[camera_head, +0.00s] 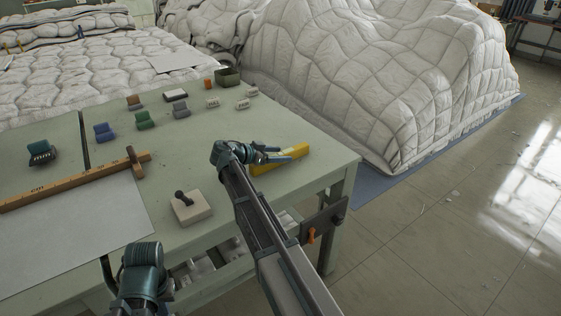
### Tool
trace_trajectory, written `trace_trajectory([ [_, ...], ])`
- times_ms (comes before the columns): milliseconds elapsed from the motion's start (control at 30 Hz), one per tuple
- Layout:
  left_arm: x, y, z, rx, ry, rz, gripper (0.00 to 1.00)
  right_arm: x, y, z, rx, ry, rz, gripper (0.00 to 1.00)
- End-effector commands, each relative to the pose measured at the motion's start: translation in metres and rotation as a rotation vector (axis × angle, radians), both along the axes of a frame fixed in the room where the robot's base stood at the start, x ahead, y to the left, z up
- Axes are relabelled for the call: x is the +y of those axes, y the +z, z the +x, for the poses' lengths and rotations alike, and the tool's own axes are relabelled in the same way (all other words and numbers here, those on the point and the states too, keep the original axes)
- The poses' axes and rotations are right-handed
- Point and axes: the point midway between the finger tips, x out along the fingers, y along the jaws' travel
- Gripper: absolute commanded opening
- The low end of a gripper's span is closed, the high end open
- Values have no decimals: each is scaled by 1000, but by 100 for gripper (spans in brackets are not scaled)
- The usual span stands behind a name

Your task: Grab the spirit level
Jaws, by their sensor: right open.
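A yellow spirit level (294,153) lies near the right corner of the green table (322,158). My right gripper (279,154) reaches over the table and is at the spirit level, with its open fingers pointing right along it. The fingers cover part of the level's upper side. I cannot tell whether they touch it or straddle it. A teal joint of my other arm shows at the bottom left, but its gripper cannot be made out.
A long wooden ruler (75,182) and a pale block with a dark knob (191,207) lie left of my right arm. Small clamps and blocks (145,119) stand farther back. Quilted duvet heaps (370,70) rise behind the table.

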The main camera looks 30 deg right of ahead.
Motion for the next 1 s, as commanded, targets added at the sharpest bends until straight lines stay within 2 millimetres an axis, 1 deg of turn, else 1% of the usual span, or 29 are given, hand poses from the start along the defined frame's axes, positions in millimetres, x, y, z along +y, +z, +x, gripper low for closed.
trace_trajectory([
  [33, 0, -4, 0, 0, 0, 0, 0, -5, -4, 1, 0, -1, 0, 72],
  [67, 0, -4, 0, 0, 0, 0, 0, -7, -4, 1, 0, 0, 0, 72],
  [267, 0, -3, 0, 0, 0, 0, 0, -7, -3, 1, 1, 1, 0, 72],
  [367, 0, -3, 0, 0, 0, 0, 0, -7, -3, 1, 0, 1, 0, 56],
  [500, 0, -3, 0, 0, 0, 0, 0, -7, -3, 1, 0, 1, 0, 31],
  [567, 0, -3, 0, 0, 0, 0, 0, -7, -3, 1, 0, 1, 0, 20],
  [600, 0, -3, 0, 0, 0, 0, 0, -7, -3, 1, 0, 1, 0, 13],
  [667, 0, -3, 0, 0, 0, 0, 0, -7, -3, 1, 0, 1, 0, 2],
  [700, 0, -3, 0, 0, 0, 0, 0, -7, -3, 1, 0, 1, 0, 0],
  [1000, 0, -3, 0, 0, 0, 0, 0, -7, -3, 1, 0, 1, 0, 0],
])
